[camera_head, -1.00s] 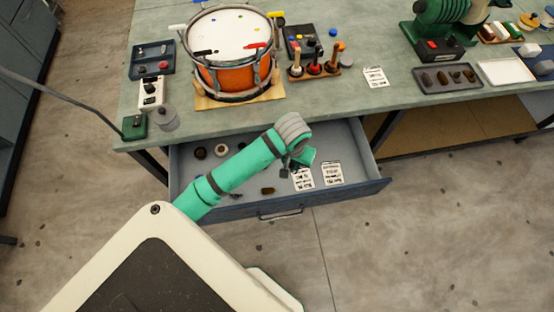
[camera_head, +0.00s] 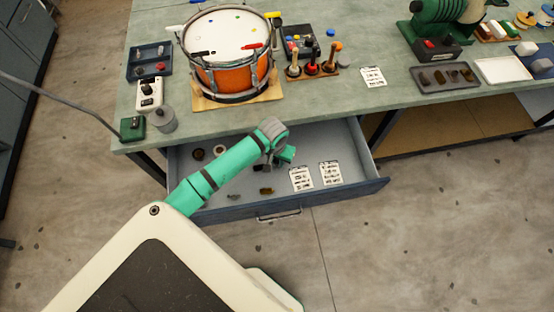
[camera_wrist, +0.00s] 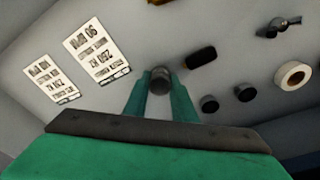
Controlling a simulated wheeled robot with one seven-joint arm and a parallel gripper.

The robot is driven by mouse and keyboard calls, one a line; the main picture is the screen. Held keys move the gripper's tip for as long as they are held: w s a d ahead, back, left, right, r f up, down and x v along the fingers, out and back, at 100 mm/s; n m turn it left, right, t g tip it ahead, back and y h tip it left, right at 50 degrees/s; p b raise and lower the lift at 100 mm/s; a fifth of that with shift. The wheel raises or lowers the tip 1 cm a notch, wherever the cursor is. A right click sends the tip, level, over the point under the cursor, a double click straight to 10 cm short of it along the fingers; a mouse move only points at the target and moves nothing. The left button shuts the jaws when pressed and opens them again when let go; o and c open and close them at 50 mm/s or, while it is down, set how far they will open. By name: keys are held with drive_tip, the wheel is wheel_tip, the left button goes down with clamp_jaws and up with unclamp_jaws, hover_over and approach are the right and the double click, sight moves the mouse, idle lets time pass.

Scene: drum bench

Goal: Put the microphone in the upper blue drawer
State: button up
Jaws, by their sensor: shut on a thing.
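The open blue drawer (camera_head: 345,200) extends from under the bench front. My gripper (camera_head: 272,165) is over the inside of this drawer, near its middle, partly hidden by my wrist. In the wrist view, my gripper (camera_wrist: 160,92) is shut on a short dark cylinder, which looks like the microphone (camera_wrist: 160,80); its round end shows between the fingertips. The drawer floor (camera_wrist: 205,30) lies beyond it, and the microphone looks clear of it. In the head view I cannot make the microphone out.
In the drawer lie two printed cards (camera_head: 330,173), a dark oblong piece (camera_head: 266,190), a white ring (camera_wrist: 293,75), dark round pieces (camera_wrist: 245,92) and a metal piece (camera_wrist: 283,27). A drum (camera_head: 228,60) stands on the bench (camera_head: 330,98) above.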

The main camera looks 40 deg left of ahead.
drive_tip(key=shift+f, duration=0.1)
drive_tip(key=o, duration=1)
drive_tip(key=shift+o, duration=0.2)
wheel_tip(320, 180, up, 12)
drive_tip(key=s, duration=0.1)
drive_tip(key=shift+s+d, duration=0.2)
